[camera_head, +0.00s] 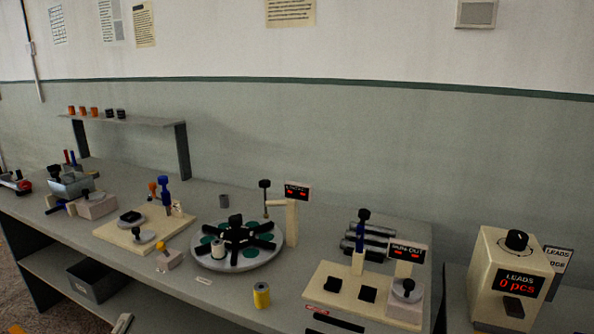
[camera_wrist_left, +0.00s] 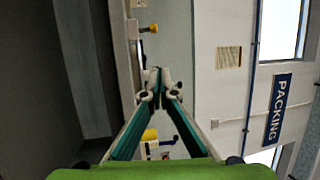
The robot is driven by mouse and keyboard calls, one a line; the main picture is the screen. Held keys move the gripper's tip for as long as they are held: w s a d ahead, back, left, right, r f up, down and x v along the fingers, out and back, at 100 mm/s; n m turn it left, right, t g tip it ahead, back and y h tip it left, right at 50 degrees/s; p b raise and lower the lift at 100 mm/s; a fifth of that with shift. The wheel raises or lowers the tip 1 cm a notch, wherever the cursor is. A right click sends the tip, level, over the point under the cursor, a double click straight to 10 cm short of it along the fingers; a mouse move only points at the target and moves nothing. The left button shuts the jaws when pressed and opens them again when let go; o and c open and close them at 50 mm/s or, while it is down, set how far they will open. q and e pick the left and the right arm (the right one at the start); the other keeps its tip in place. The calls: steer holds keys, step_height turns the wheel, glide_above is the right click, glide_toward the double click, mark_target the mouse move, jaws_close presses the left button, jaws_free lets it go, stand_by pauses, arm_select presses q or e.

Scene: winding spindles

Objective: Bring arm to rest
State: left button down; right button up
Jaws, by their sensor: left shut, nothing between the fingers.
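My left gripper (camera_wrist_left: 158,82) shows in the left wrist view. Its two green-padded fingers converge and their tips meet, with nothing between them. The gripper is clear of the bench objects, and the wrist view looks past it towards a wall and windows, turned on its side. In the head view I cannot make out the left gripper clearly. My right gripper is in neither view.
The grey bench holds a round turntable (camera_head: 270,253) with black arms, a yellow spool (camera_head: 262,295), a cream fixture board (camera_head: 325,282) and a cream leads box (camera_head: 485,265). A raised shelf (camera_head: 150,122) stands at the back left. A dark bin (camera_head: 85,283) sits below the bench.

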arm_select(q)
steer(key=s+d+f+n+g+y, duration=0.1)
steer(key=s+f+n+g, duration=0.3)
steer(key=f, duration=0.9)
steer(key=s+d+f+n+g+y, duration=0.15)
steer(key=s+f, duration=0.35)
steer(key=f, duration=0.8)
steer(key=s+f+n+g, duration=0.4)
steer(key=s+f, duration=0.1)
steer(key=f, duration=0.8)
steer(key=s+d+f+n+g, duration=0.2)
steer(key=s+f, duration=0.4)
steer(key=s, duration=0.5)
steer(key=s+d+f+n+g, duration=0.2)
steer(key=s+d+f+g, duration=0.2)
steer(key=s+f, duration=0.3)
steer(key=s+d+f+n+g+h+p, duration=0.1)
steer(key=s+d+f+g, duration=0.3)
steer(key=s, duration=1.3)
step_height(320, 180, down, 3)
steer(key=shift+d+f+n, duration=0.1)
steer(key=shift+d+n, duration=0.35)
steer(key=shift+d, duration=0.3)
steer(key=shift+w, duration=0.1)
